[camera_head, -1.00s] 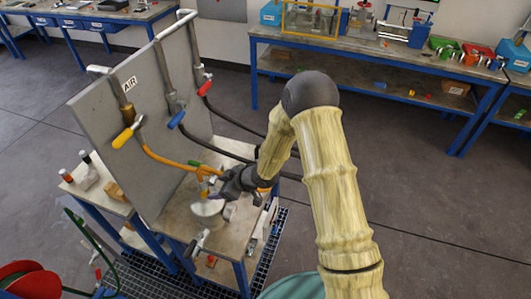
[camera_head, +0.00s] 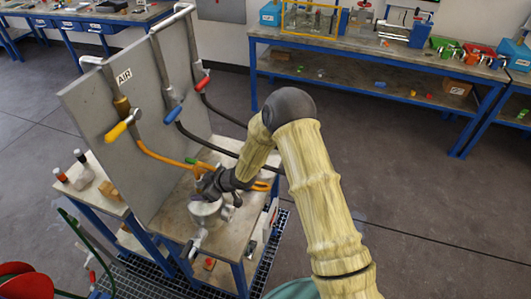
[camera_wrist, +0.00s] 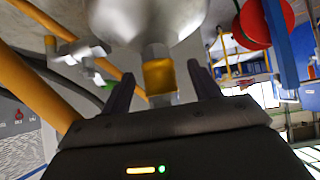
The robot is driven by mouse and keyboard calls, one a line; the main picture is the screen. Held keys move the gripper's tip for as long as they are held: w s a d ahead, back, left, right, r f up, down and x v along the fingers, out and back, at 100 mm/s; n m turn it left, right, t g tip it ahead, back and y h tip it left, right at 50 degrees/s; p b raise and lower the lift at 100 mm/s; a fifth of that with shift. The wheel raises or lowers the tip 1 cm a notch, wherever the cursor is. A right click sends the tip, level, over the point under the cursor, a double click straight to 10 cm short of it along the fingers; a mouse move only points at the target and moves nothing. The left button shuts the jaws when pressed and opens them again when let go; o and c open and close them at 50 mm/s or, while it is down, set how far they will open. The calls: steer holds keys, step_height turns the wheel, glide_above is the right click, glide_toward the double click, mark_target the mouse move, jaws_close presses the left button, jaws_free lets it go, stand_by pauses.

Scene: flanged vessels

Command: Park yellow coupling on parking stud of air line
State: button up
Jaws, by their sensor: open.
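The yellow coupling (camera_wrist: 158,77) shows in the wrist view, joined by a metal neck to a rounded metal vessel (camera_wrist: 150,15). My gripper (camera_wrist: 160,82) is open, with one dark finger on each side of the coupling. Gaps show between coupling and fingers. In the head view, the vessel (camera_head: 207,211) stands on a small bench and my gripper (camera_head: 208,186) is at its top, hiding most of the coupling. The air line is an orange hose (camera_head: 158,156) hanging from the yellow-handled valve (camera_head: 120,129) below the AIR label (camera_head: 124,77). I cannot make out the parking stud.
A grey upright panel (camera_head: 95,110) stands behind the bench (camera_head: 235,233), close to my gripper. Blue-handled (camera_head: 172,115) and red-handled (camera_head: 202,83) valves carry dark hoses across the bench. A red reel (camera_head: 22,283) is at lower left. Open floor (camera_head: 400,190) lies to the right.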

mark_target(200, 178)
steer(key=shift+c, duration=0.4)
jaws_close()
steer(key=shift+r, duration=0.15)
steer(key=shift+r+p, duration=1.9)
steer(key=shift+r, duration=0.65)
